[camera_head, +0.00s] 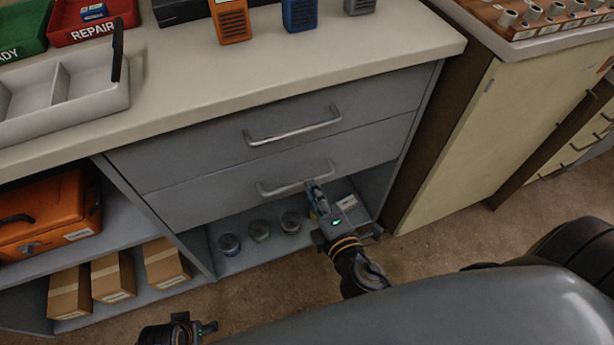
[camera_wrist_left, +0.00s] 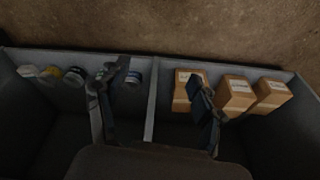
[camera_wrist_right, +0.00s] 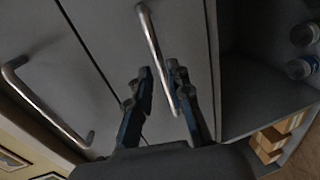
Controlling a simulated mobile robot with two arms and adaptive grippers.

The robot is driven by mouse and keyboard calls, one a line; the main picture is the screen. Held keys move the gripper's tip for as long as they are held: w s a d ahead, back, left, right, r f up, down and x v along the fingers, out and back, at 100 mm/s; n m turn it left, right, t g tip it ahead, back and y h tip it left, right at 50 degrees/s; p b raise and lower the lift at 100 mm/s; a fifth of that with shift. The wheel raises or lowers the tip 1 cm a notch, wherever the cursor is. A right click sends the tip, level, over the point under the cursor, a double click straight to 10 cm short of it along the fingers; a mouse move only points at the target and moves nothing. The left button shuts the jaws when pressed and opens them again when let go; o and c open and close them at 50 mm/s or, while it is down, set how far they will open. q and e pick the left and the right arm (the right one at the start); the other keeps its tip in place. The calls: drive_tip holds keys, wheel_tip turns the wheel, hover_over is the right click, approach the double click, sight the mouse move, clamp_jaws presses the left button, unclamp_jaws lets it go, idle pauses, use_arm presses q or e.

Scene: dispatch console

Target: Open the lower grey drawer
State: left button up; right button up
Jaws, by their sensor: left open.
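The lower grey drawer (camera_head: 215,200) is under an upper grey drawer (camera_head: 190,157) in the console and looks flush with it. Its bar handle (camera_head: 278,190) also shows in the right wrist view (camera_wrist_right: 152,35). My right gripper (camera_head: 318,188) is at the right part of this handle. My left gripper (camera_head: 206,328) is low at the bottom edge of the head view. In the left wrist view its fingers (camera_wrist_left: 152,88) are apart and empty.
Below the drawer, an open shelf holds several small round jars (camera_head: 260,230). Cardboard boxes (camera_head: 113,277) and an orange case (camera_head: 45,220) stand in the left compartments. The worktop (camera_head: 330,50) carries radios and trays. A cream cabinet (camera_head: 480,130) stands to the right.

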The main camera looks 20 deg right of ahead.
sight(307, 180)
drive_tip(key=shift+x, duration=2.3)
clamp_jaws()
